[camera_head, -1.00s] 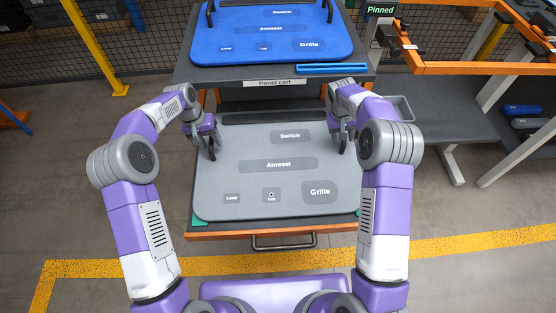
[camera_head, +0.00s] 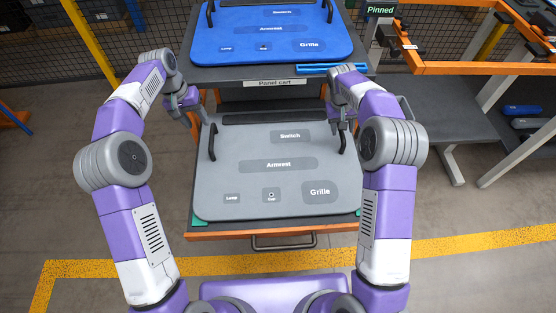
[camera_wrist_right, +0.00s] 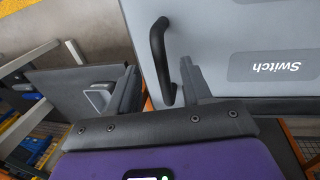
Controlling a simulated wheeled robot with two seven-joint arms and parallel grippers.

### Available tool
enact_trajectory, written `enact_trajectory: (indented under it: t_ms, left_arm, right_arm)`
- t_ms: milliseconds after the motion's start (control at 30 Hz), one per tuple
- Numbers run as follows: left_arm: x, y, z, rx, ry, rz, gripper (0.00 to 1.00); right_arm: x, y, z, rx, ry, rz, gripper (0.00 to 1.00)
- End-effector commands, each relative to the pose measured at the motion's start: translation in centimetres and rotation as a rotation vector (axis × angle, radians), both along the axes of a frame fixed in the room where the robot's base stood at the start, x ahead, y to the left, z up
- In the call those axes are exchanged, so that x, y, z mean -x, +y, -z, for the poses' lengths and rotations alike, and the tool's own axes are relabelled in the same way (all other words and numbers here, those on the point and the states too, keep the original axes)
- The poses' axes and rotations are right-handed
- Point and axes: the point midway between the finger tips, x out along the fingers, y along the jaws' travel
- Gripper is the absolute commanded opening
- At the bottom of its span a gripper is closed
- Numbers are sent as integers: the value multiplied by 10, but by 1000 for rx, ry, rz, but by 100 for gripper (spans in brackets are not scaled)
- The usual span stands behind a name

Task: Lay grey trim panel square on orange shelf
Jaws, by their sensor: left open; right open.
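The grey trim panel (camera_head: 240,183) lies flat on the orange-edged shelf (camera_head: 222,234), its near edge roughly parallel to the shelf's front edge. It has a black handle at its left (camera_head: 212,142) and one at its right (camera_head: 341,137). My left gripper (camera_head: 193,118) is open, up and left of the left handle, apart from it. My right gripper (camera_head: 335,110) is by the right handle. In the right wrist view it (camera_wrist_right: 160,90) is open, with the handle (camera_wrist_right: 160,58) between or just beyond its fingers; contact cannot be told.
A blue panel (camera_head: 265,30) with handles lies on the upper level of the panel cart (camera_head: 230,76) behind. A blue bar (camera_head: 330,69) lies near that level's front edge. An orange-framed rack (camera_head: 470,68) stands at the right. Green corner pieces (camera_head: 199,222) show at the shelf's front corners.

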Motion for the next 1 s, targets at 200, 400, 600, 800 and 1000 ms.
enact_trajectory:
  t_ms: [200,400,600,800,1000]
  left_arm:
    - [0,0,0,0,0,0,49]
    - [0,0,1,0,0,0,49]
    - [0,0,1,0,0,0,49]
    - [0,0,1,0,0,0,49]
    - [0,0,1,0,0,0,49]
  right_arm:
    - [0,9,-45,0,-2,0,49]
    - [0,13,-65,0,0,0,49]
    - [0,14,-69,0,0,0,49]
    - [0,14,-69,0,1,0,49]
    - [0,14,-68,0,1,0,49]
